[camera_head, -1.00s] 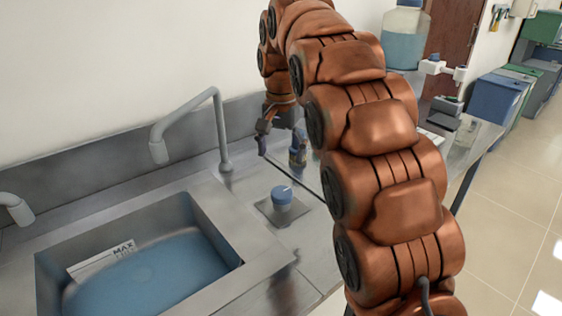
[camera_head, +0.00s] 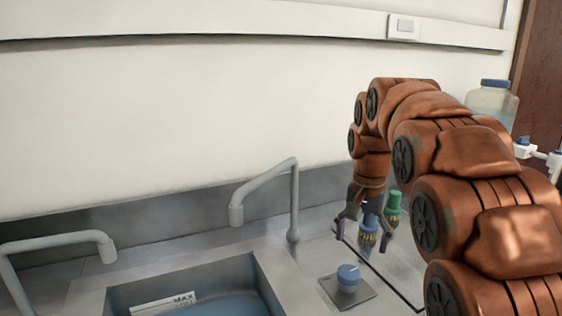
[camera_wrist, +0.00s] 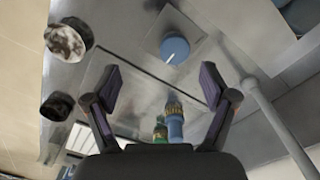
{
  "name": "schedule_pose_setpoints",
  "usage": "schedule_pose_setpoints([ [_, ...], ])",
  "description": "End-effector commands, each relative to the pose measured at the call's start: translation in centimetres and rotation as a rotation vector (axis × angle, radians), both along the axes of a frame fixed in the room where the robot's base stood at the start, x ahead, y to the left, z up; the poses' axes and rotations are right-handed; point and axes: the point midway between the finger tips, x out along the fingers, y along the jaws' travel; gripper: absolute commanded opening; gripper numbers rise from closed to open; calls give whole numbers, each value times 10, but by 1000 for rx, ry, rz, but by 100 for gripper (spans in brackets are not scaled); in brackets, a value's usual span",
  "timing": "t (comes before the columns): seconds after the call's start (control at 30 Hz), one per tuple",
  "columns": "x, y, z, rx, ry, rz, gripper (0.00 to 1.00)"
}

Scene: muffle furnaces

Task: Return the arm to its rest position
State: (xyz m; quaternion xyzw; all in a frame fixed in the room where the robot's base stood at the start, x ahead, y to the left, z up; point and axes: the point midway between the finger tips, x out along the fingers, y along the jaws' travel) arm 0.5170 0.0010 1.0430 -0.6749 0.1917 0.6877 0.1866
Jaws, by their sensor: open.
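In the wrist view my gripper (camera_wrist: 160,88) is also open and empty. A blue-topped fitting (camera_head: 368,232) and a green-topped fitting (camera_head: 393,207) stand right by the fingers in the head view. In the wrist view the blue fitting (camera_wrist: 174,122) and the green one (camera_wrist: 160,132) show low between the finger bases; I cannot tell their exact distance.
A blue round knob (camera_head: 348,277) sits on a square plate near the sink (camera_head: 262,284). Two grey faucets (camera_head: 295,205) (camera_head: 60,246) rise around the basin. A clear jug (camera_head: 492,103) with a blue cap stands at the right. Bare wall fills the upper left.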

Motion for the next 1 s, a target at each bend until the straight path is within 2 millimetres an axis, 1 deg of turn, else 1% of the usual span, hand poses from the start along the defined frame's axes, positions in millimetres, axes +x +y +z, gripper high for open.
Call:
schedule_pose_setpoints([
  [0.03,-12,-1,5,1,5,12,84],
  [0.13,-35,-2,8,2,14,47,84],
  [0.43,-111,-5,6,10,49,162,84],
  [0.73,-191,-5,-6,22,81,292,84],
  [1.0,-267,-2,-25,38,111,422,84],
])
